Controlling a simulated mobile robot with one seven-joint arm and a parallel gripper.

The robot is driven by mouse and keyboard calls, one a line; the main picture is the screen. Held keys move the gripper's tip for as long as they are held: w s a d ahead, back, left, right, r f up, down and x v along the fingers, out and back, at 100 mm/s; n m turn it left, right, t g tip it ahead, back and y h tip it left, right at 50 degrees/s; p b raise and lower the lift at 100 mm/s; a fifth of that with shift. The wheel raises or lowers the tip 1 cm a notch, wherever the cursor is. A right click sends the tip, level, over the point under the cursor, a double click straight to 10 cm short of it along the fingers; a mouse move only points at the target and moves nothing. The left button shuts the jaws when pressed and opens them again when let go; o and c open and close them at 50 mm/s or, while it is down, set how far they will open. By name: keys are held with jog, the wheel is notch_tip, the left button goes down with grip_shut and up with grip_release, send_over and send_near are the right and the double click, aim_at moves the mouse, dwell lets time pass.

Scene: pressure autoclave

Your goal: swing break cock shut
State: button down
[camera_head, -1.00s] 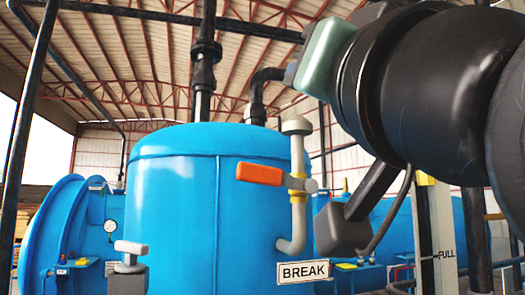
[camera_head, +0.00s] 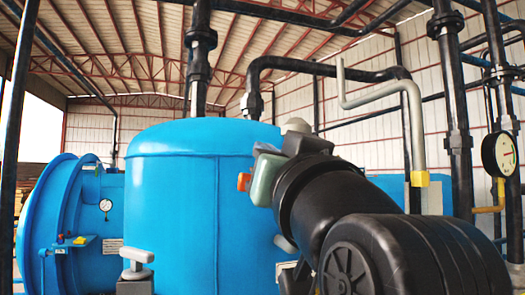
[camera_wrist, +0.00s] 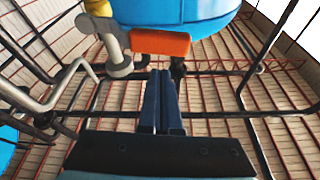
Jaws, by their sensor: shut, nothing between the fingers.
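The break cock has an orange lever handle (camera_wrist: 160,43), which lies crosswise to its grey pipe (camera_wrist: 115,50) in the wrist view. A yellow fitting shows at the upper left there. In the head view only a small orange end of the handle (camera_head: 244,182) and the pipe's grey top cap (camera_head: 295,126) show; my arm hides the rest. My gripper (camera_wrist: 161,73) is shut and empty. Its fingertips appear just below the handle in the wrist view; I cannot tell whether they touch it.
A large blue tank (camera_head: 175,200) stands behind the cock. A grey bent pipe (camera_head: 412,110) and a pressure gauge (camera_head: 499,154) are at the right. A grey-handled valve (camera_head: 136,262) is at the front left. Black pipes run overhead.

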jog(key=shift+s+a+f, duration=0.15)
jog(key=shift+f, duration=0.8)
jog(key=shift+s+a+f+b, duration=0.1)
jog(key=shift+a+f+b, duration=0.05)
jog(key=shift+f+b, duration=0.6)
